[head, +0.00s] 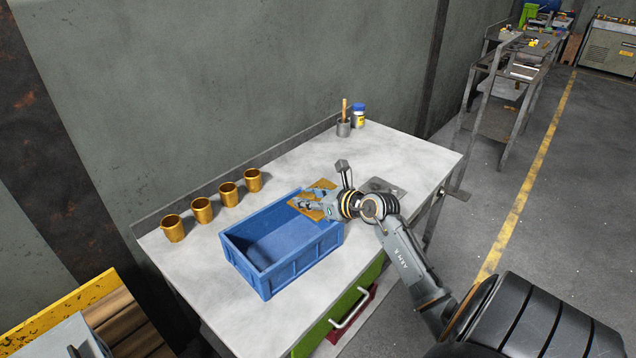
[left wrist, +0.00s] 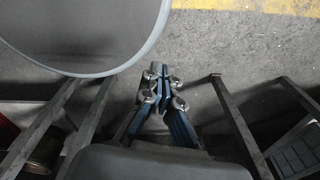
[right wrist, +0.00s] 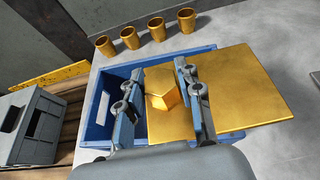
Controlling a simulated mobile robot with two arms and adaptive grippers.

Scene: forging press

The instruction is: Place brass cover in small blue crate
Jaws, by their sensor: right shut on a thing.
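The brass cover (head: 308,210) is a flat square plate with a block-shaped knob. It is at the right end of the small blue crate (head: 293,270), partly over its rim. In the right wrist view the plate (right wrist: 245,95) reaches past the crate's right side over the table. My right gripper (head: 311,199) is shut on the cover's knob (right wrist: 163,90). I cannot tell whether the plate touches the rim. The crate's visible floor is empty. My left gripper (left wrist: 162,88) is shut and empty over the grey floor, outside the head view.
Several brass cups (head: 202,210) stand in a row behind the crate. A grey pot with a brush (head: 343,127) and a blue-lidded jar (head: 359,115) stand at the table's far end. A grey plate (head: 382,187) lies right of the crate.

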